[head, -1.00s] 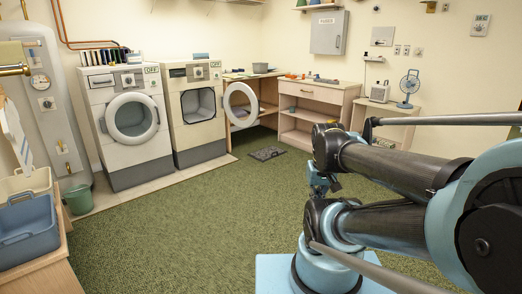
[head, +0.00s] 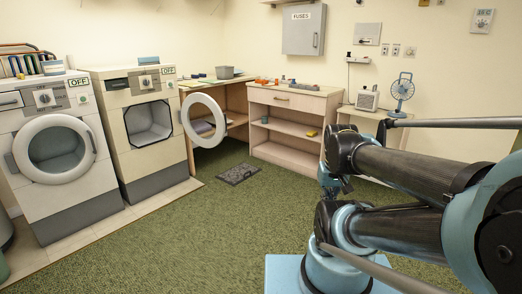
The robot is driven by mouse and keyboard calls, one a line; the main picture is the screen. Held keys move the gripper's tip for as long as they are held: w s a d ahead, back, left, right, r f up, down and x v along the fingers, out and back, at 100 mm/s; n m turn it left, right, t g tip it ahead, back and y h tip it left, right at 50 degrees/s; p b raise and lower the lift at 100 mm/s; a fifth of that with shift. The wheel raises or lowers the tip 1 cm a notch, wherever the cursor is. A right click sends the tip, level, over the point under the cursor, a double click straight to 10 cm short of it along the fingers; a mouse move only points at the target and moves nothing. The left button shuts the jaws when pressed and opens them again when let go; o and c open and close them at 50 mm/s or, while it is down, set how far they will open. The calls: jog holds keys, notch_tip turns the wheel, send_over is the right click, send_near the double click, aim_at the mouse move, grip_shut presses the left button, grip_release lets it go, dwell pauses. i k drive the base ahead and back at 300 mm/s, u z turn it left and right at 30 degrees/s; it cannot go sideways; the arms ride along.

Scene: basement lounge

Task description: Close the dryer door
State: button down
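The dryer (head: 143,90) is the right one of two white-and-grey front loaders against the back wall. Its round door (head: 203,121), a white ring with a glass centre, stands wide open, swung out to the right of the machine. The dark square drum opening (head: 148,124) faces the room. My arm is folded at the right, with the floor between it and the dryer. A small part that may be my gripper (head: 333,184) shows below the arm's front joint, partly hidden; its fingers cannot be made out.
The washer (head: 57,150) left of the dryer has its door shut. A workbench (head: 230,90) and a shelf cabinet (head: 290,125) stand right of the dryer. A small dark mat (head: 238,174) lies on the green carpet (head: 190,240), which is otherwise clear.

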aim_at(184, 117)
jog(key=i, duration=1.35)
jog(key=u, duration=0.3)
jog(key=i, duration=1.85)
jog(key=u, duration=0.3)
